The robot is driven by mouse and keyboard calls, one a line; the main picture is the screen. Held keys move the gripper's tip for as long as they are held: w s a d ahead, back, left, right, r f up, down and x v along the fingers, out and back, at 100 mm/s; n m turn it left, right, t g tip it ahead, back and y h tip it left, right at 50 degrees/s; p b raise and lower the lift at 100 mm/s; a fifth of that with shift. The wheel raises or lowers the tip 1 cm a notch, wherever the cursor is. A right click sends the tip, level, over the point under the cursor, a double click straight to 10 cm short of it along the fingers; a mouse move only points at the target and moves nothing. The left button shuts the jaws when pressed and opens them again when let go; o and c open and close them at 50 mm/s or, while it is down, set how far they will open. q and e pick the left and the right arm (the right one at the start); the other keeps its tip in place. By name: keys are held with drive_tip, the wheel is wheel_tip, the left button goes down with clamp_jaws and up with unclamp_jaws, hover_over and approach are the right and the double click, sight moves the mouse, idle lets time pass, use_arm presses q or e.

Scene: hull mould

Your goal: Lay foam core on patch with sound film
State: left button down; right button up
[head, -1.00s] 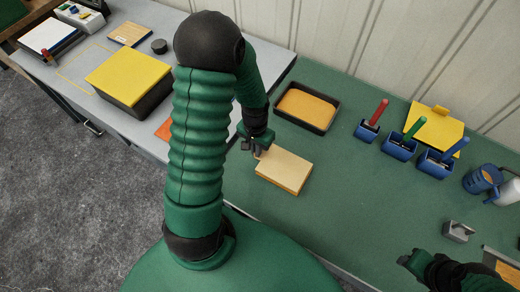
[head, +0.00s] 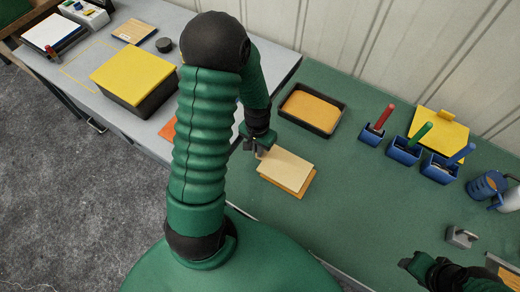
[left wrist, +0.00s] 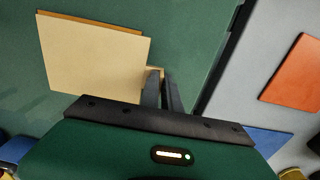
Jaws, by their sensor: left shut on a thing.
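A pale cream foam sheet (head: 286,167) is at the middle of the green bench. My left gripper (head: 255,152) is shut on a small tab at its edge. In the left wrist view the fingers (left wrist: 162,92) close on this tab at a corner of the foam sheet (left wrist: 95,58). An orange-tan piece (head: 301,191) shows beneath and offset from it; its edge also shows in the left wrist view (left wrist: 100,21). Whether the two touch cannot be told. My right gripper (head: 410,262) is at the lower right, its jaw state unclear. I cannot identify film or patch for certain.
A black tray with an orange-tan filling (head: 337,124) stands behind the sheet. Blue holders (head: 403,153) with coloured handles, a yellow piece (head: 440,128) and a grey block (head: 460,237) are to the right. A yellow-topped box (head: 135,72) stands on the grey table.

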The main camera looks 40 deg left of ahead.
use_arm(q)
drive_tip(key=shift+d+r, duration=0.2)
drive_tip(key=shift+d, duration=0.5)
drive_tip(key=shift+a+f, duration=0.45)
drive_tip(key=shift+a, duration=0.1)
use_arm(e)
drive_tip(key=shift+d+f, duration=0.2)
drive_tip(key=shift+f, duration=0.05)
use_arm(q)
drive_tip(key=shift+d+b, duration=0.15)
drive_tip(key=shift+b, duration=0.15)
use_arm(e)
drive_tip(key=shift+d, duration=0.1)
use_arm(q)
drive_tip(key=shift+d, duration=0.25)
use_arm(e)
drive_tip(key=shift+d+f, duration=0.15)
drive_tip(key=shift+d, duration=0.15)
use_arm(q)
drive_tip(key=shift+a, duration=0.1)
drive_tip(key=c, duration=1.5)
unclamp_jaws()
drive_tip(key=shift+a+f, duration=0.1)
drive_tip(key=shift+a, duration=0.05)
use_arm(e)
drive_tip(key=shift+a, duration=0.2)
